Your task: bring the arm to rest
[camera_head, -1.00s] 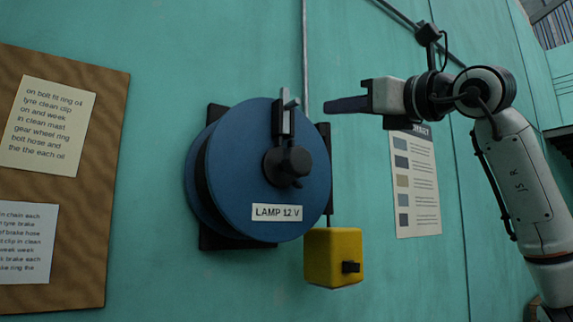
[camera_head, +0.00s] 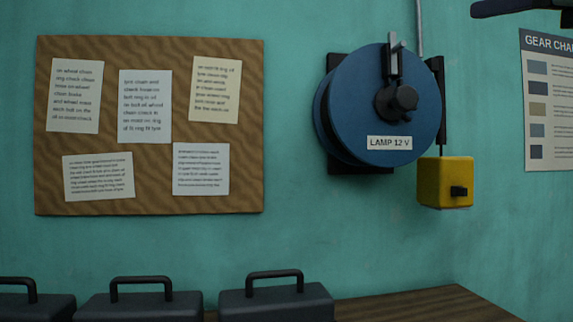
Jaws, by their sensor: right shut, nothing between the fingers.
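Only the dark fingers of my right gripper (camera_head: 515,8) show, at the top right corner of the head view. They look closed together with nothing between them; the rest of the right arm is out of the picture. The gripper is up and to the right of the blue cable reel (camera_head: 372,125), apart from it in the picture. My left gripper is not in view.
The reel, labelled "LAMP 12 V", is on the green wall with a yellow box (camera_head: 440,186) below it. A gear chart (camera_head: 550,110) hangs at right, a notice board (camera_head: 150,220) at left. Several dark handled cases (camera_head: 275,303) stand below, beside a bare wooden top (camera_head: 420,307).

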